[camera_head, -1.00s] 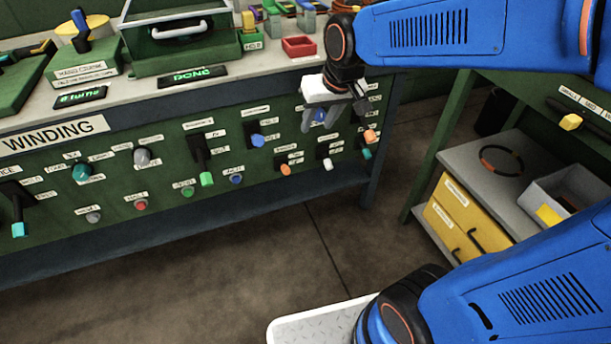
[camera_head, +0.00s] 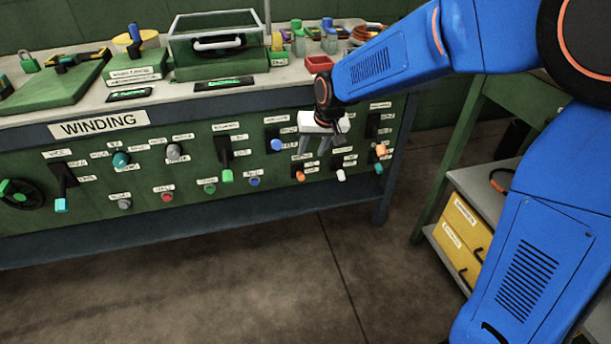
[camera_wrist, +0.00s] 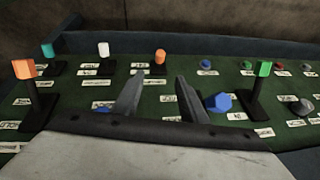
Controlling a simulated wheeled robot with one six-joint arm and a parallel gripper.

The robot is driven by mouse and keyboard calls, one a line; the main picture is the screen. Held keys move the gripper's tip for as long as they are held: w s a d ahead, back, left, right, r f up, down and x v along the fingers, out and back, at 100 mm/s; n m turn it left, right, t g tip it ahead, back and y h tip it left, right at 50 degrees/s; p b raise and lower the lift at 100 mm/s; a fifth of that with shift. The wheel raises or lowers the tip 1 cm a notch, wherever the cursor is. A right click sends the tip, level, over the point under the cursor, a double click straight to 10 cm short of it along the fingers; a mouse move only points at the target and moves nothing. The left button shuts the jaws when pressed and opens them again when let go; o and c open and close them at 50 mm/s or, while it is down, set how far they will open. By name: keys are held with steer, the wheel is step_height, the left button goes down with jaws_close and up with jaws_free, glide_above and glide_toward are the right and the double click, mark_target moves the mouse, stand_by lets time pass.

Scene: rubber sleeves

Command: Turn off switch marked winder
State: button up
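A green bench-front control panel (camera_head: 90,180) carries several levers and knobs with small white labels. The labels are too blurred to read, so I cannot tell which is marked winder. My gripper (camera_head: 318,150) is in front of the panel's right part, right of a blue knob (camera_head: 277,145) and above an orange-tipped lever (camera_head: 300,176) and a white-tipped lever (camera_head: 341,175). In the wrist view my gripper (camera_wrist: 160,88) is open, its fingers apart with nothing between them. The blue knob (camera_wrist: 218,102) is beside one finger. The panel directly behind my gripper is partly hidden.
A green-tipped lever (camera_head: 227,176) is left of the blue knob. Another orange-tipped lever (camera_head: 382,150) and a teal-tipped one (camera_head: 379,169) are at the right end. A yellow drawer unit (camera_head: 462,235) stands at right. The floor (camera_head: 270,270) before the bench is clear.

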mark_target(301, 173)
steer(key=x, duration=1.6)
steer(key=shift+w+f, duration=0.15)
steer(key=shift+f, duration=0.1)
jaws_close()
